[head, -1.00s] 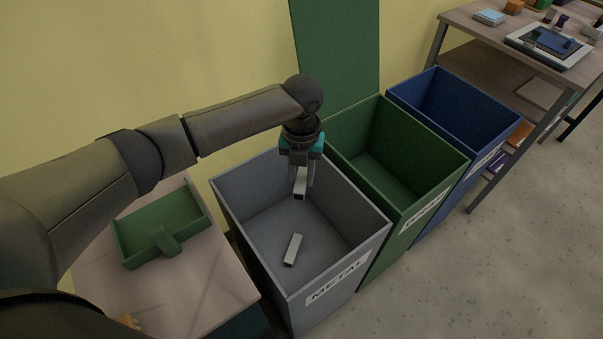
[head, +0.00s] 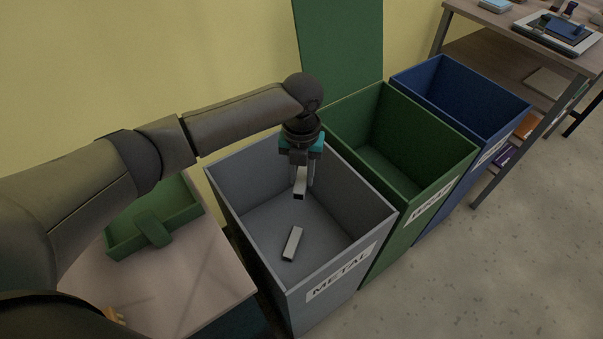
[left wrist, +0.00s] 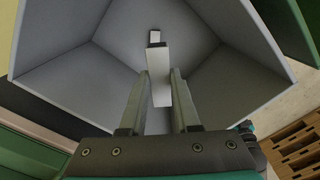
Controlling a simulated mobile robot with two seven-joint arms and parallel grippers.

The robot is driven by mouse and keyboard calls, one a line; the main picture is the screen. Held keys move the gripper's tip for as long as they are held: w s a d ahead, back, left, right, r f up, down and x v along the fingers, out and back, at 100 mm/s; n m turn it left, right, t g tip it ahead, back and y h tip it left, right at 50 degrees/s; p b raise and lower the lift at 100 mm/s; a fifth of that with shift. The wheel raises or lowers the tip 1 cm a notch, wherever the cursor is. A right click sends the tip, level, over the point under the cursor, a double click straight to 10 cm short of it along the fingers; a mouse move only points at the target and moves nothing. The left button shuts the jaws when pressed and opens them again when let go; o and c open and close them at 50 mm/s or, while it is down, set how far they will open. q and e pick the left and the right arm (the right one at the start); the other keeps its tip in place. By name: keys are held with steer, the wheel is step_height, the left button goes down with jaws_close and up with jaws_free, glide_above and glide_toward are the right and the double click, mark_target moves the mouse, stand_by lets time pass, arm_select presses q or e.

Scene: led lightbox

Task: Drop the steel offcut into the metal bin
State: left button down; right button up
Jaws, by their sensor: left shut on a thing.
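The steel offcut (head: 300,183), a small pale grey bar, hangs between the fingers of my left gripper (head: 300,176). The gripper is shut on it and points down over the open grey metal bin (head: 332,283), labelled METAL. A similar bar (head: 292,244) lies on the bin floor below. In the left wrist view, the held offcut (left wrist: 158,75) is between the two fingers (left wrist: 160,88), with the bin's grey walls (left wrist: 60,28) around. A small bar end (left wrist: 154,36) shows past it, probably the bar on the floor. My right gripper is not in view.
A green bin (head: 427,200) and a blue bin (head: 487,102) stand in a row to the right. A table (head: 205,285) at left holds a green tray (head: 120,243). A workbench (head: 490,50) stands at the upper right. Grey floor (head: 480,270) is clear at lower right.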

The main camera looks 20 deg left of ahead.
arm_select(q)
steer(key=shift+f, duration=0.1)
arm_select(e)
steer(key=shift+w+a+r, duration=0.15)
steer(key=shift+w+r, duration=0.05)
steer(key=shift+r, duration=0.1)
arm_select(q)
steer(key=c, duration=0.6)
jaws_free()
steer(key=shift+o, duration=0.2)
